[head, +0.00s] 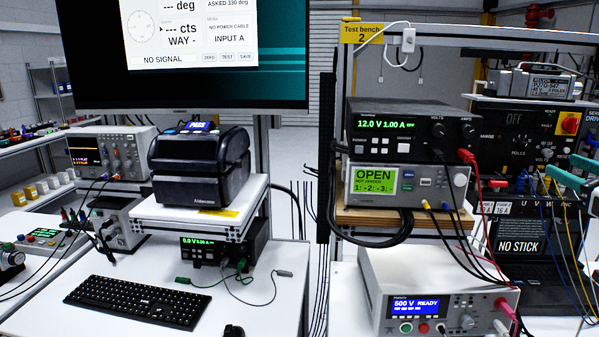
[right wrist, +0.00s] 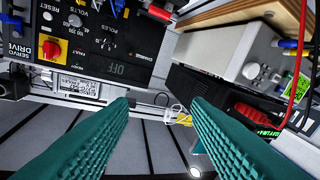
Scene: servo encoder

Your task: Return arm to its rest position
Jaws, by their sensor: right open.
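My right gripper (head: 572,180) shows at the right edge of the head view as teal fingers, in front of the servo drive panel and its hanging leads. In the right wrist view its two ribbed fingers (right wrist: 160,106) stand wide apart with nothing between them. The servo drive panel (right wrist: 95,45) with its red switch lies beyond the fingers at upper left. The instrument stack is at the right of that view. My left gripper is not in the head view. Most of the right arm is outside the picture.
Test bench 2 carries a power supply (head: 410,130), a meter reading OPEN (head: 415,184) and a white tester reading 500 V READY (head: 440,285). Red, black, blue and yellow leads hang near my right gripper. A laptop (head: 530,262) sits below. The left bench has a keyboard (head: 138,301).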

